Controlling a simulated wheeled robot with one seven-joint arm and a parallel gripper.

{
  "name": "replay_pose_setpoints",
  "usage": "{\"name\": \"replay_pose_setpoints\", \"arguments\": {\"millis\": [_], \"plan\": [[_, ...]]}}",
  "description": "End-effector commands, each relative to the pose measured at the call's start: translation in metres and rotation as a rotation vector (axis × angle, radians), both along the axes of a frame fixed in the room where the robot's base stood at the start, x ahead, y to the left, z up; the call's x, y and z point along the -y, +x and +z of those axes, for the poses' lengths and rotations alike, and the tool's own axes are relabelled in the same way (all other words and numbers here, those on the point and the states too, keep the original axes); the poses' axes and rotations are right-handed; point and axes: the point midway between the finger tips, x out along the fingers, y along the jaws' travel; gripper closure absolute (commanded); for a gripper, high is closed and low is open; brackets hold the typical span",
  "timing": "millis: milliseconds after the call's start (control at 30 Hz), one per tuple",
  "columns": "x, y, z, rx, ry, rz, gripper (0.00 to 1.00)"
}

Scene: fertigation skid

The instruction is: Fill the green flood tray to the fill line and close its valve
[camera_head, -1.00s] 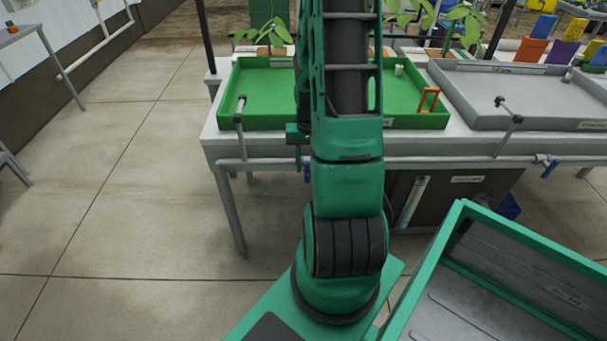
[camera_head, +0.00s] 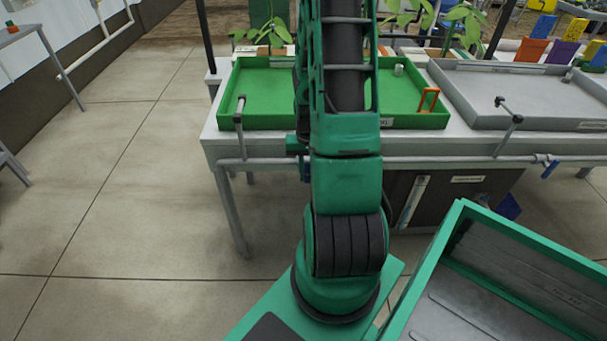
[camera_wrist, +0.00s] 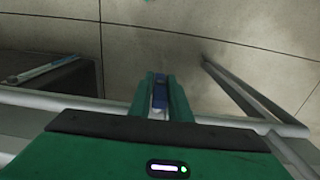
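The green flood tray (camera_head: 265,122) sits on the bench behind my arm, which hides its middle. Its floor looks plain green; I cannot make out a water level or fill line. An orange bracket (camera_head: 428,99) stands at its right front corner and a small white cylinder (camera_head: 398,70) stands inside. A grey spout (camera_head: 240,106) rises at its front left. In the wrist view, a blue valve handle (camera_wrist: 159,90) lies between the fingers of my gripper (camera_wrist: 160,98), which look closed against its sides. In the head view my arm mostly hides the gripper, below the tray's front edge.
A grey tray (camera_head: 480,120) with its own spout stands to the right, with another blue valve handle (camera_head: 550,168) on the front pipe (camera_head: 450,161). A dark box with a clear gauge tube (camera_head: 413,202) is under the bench.

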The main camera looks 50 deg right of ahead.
Motion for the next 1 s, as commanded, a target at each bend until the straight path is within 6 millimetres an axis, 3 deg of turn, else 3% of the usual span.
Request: {"name": "replay_pose_setpoints", "arguments": {"millis": [367, 1000], "plan": [[-0.0006, 0.005, -0.001, -0.059, -0.043, 0.013, 1.0], [-0.0002, 0.0087, -0.0019, -0.361, -0.309, 0.012, 1.0]]}}
